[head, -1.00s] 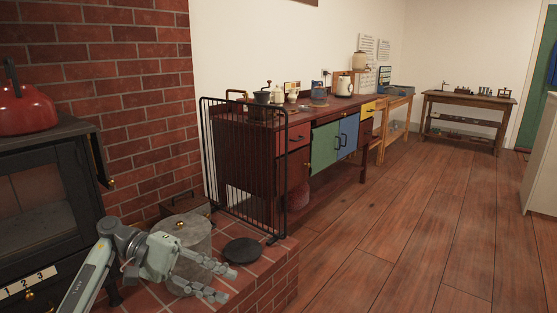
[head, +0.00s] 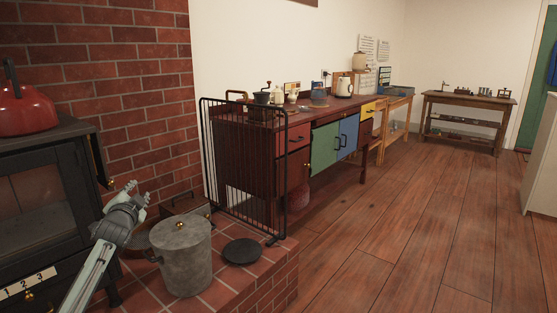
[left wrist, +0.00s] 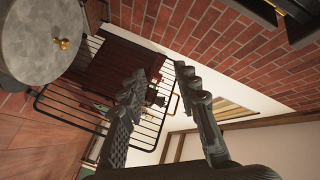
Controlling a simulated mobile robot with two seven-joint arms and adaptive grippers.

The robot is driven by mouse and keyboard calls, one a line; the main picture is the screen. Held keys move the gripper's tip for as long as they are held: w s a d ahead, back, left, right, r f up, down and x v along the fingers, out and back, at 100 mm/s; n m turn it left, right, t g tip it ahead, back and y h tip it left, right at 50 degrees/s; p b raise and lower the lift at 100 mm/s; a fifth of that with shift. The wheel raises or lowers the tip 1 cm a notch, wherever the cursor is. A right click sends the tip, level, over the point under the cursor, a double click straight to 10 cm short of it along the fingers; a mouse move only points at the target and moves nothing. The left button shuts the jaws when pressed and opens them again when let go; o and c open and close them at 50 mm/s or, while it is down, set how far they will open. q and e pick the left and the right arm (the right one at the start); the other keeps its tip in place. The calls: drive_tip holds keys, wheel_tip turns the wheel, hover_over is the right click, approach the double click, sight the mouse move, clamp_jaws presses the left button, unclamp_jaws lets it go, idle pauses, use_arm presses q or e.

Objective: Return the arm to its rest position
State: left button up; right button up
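My left arm comes in from the lower left of the head view. Its gripper (head: 139,191) is raised in front of the brick wall, beside the stove and to the upper left of the grey lidded bin. In the left wrist view the two fingers (left wrist: 158,80) stand apart with nothing between them. My right gripper is in neither view.
The grey bin (head: 183,260) with a brass knob stands on the brick hearth (head: 222,285), next to a black round plate (head: 242,251). A black stove (head: 45,200) with a red kettle (head: 25,108) is at left. A black wire guard (head: 245,165) stands behind. The wooden floor (head: 400,230) is clear.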

use_arm(q)
drive_tip(key=s+d+f+n+g+h, duration=0.1)
drive_tip(key=s+d+f+n+g, duration=0.15)
drive_tip(key=s+f, duration=0.65)
drive_tip(key=s+d+f+n+g, duration=0.1)
drive_tip(key=s+f+n+g, duration=0.2)
drive_tip(key=f, duration=1)
drive_tip(key=s+d+f+n+g+h, duration=0.1)
drive_tip(key=s+f+g, duration=0.2)
drive_tip(key=s+f, duration=0.65)
drive_tip(key=s+d+f+g, duration=0.1)
drive_tip(key=s+d+f, duration=0.1)
drive_tip(key=s+f, duration=0.4)
drive_tip(key=s+d+f+g, duration=0.2)
drive_tip(key=s+f, duration=0.5)
drive_tip(key=s, duration=0.7)
drive_tip(key=s+d+f+g+h, duration=0.1)
drive_tip(key=s+d+f+g, duration=0.1)
drive_tip(key=s+f, duration=0.4)
drive_tip(key=s+d, duration=0.1)
drive_tip(key=s, duration=0.3)
drive_tip(key=shift+s+f, duration=0.25)
drive_tip(key=shift+f, duration=0.15)
drive_tip(key=shift+m, duration=0.25)
